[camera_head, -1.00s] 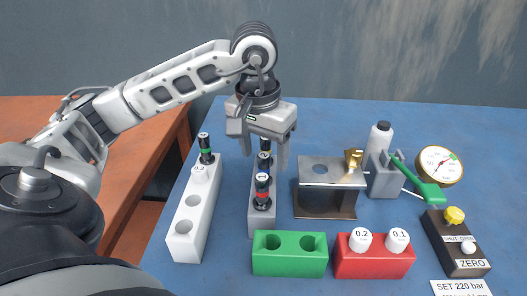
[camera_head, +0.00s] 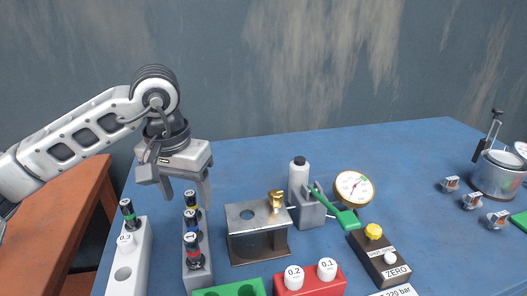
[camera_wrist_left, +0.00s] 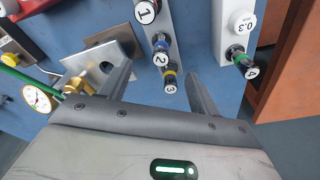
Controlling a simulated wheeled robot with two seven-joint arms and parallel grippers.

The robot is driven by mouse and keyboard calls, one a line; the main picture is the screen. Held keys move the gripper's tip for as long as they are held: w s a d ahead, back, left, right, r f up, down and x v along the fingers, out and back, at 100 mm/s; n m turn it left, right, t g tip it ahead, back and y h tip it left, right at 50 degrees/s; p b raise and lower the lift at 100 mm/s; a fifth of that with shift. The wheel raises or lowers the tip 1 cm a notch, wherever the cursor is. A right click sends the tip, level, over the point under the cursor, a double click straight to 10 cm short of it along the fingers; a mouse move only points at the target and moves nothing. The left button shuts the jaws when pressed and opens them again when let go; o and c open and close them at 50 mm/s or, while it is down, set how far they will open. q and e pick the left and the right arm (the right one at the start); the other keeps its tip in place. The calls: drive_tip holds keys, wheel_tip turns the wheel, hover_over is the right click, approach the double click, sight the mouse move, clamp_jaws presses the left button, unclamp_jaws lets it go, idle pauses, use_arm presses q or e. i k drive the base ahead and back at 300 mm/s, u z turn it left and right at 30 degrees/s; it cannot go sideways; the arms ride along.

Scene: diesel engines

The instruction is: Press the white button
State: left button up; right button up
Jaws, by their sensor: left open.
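The white button (camera_head: 389,257) sits on top of a dark box (camera_head: 371,258) labelled ZERO, beside a yellow knob (camera_head: 373,231), at the right of the bench in the head view. My left gripper (camera_head: 187,196) is open and empty, its fingers pointing down above the rack of numbered injectors (camera_head: 197,275), well to the left of the button. In the left wrist view, numbered injectors (camera_wrist_left: 161,58) show between and beyond the open fingers. I cannot make out the white button there. My right gripper is not in view.
A metal stand (camera_head: 258,247), a grey holder with a white bottle (camera_head: 299,175), a green lever (camera_head: 335,212) and a gauge (camera_head: 353,187) stand between gripper and box. A red block (camera_head: 310,285) with white caps sits in front.

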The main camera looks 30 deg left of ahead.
sight(390, 259)
drive_tip(key=k, duration=1)
